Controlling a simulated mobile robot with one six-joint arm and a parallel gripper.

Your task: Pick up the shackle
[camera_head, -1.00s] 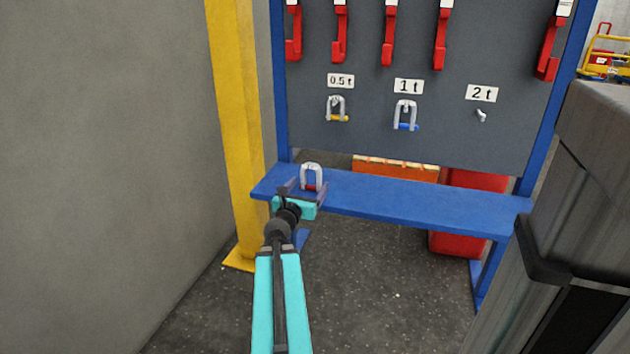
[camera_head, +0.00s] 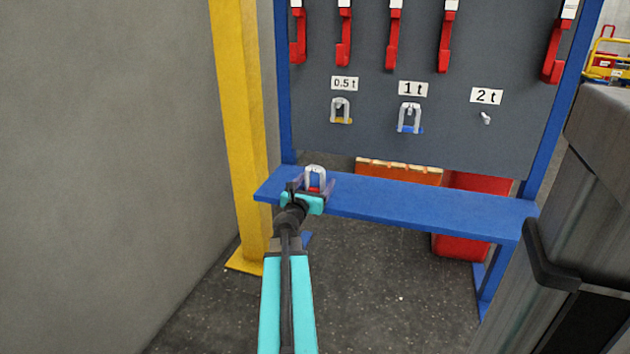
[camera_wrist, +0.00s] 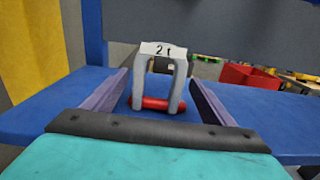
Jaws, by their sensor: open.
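A grey shackle (camera_wrist: 178,92) with a red pin (camera_wrist: 155,103) and a "2 t" tag stands upright on the blue shelf (camera_head: 430,206), near its left end. In the head view the shackle (camera_head: 315,178) shows just beyond my gripper (camera_head: 315,187). In the wrist view my gripper (camera_wrist: 160,100) is open, with one finger on each side of the shackle and a gap on both sides. The shackle appears between the fingers, not clamped. Its lower edge is partly close to the dark gripper palm.
A grey board behind holds a 0.5 t shackle (camera_head: 341,111), a 1 t shackle (camera_head: 410,118) and an empty peg (camera_head: 486,118) under the 2 t label. A yellow post (camera_head: 240,130) stands at left. A grey cabinet (camera_head: 560,230) stands at right. The shelf's right part is clear.

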